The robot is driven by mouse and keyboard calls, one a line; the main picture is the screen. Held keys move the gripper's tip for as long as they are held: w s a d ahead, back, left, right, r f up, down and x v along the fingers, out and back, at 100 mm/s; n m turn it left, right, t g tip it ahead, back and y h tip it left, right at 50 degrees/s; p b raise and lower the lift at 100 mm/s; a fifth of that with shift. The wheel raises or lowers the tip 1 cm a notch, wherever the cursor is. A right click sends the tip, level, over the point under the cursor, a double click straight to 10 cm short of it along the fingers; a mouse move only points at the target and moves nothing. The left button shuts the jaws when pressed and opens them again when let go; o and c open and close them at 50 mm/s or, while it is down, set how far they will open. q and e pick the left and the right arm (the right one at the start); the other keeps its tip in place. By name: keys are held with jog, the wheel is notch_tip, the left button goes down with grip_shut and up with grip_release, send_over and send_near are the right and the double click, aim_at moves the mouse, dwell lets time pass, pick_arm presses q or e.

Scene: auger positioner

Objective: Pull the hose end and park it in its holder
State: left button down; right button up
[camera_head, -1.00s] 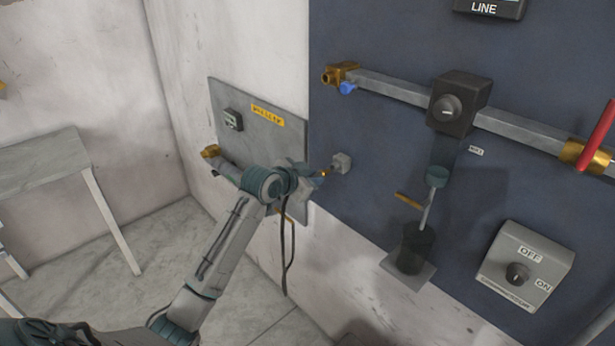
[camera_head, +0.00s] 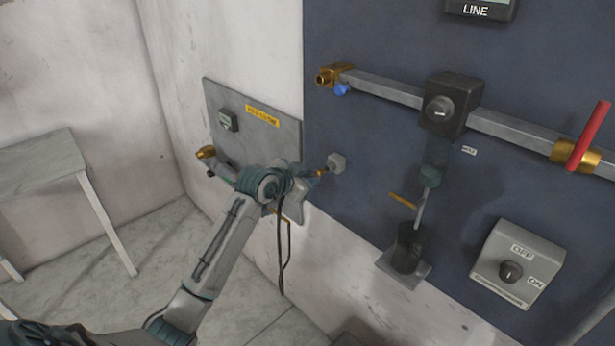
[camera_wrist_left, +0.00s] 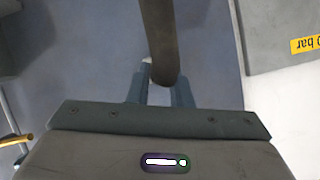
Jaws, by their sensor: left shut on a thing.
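My left gripper (camera_head: 308,176) is shut on the hose end, in front of the left edge of the blue panel. In the left wrist view the dark hose (camera_wrist_left: 161,38) lies between the two fingers (camera_wrist_left: 161,88). Whether tip and block touch is not clear. My right gripper is not in view.
A grey plate (camera_head: 285,133) with a gauge and yellow label is behind my wrist. A grey pipe (camera_head: 390,90) with brass fittings crosses the blue panel. A black cup (camera_head: 408,247) and a switch box (camera_head: 519,265) sit to the right. A table (camera_head: 40,165) stands left.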

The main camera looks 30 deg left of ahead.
aim_at(316, 173)
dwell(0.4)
pick_arm(q)
jog(key=shift+p, duration=0.6)
dwell(0.6)
jog(key=shift+w+d+r, duration=0.1)
jog(key=shift+w+d, duration=0.15)
jog(key=shift+w, duration=0.5)
jog(key=shift+w+d, duration=0.25)
jog(key=shift+w, duration=0.45)
jog(key=c, duration=1.2)
grip_release()
jog(key=shift+w, duration=0.1)
jog(key=shift+c, duration=0.2)
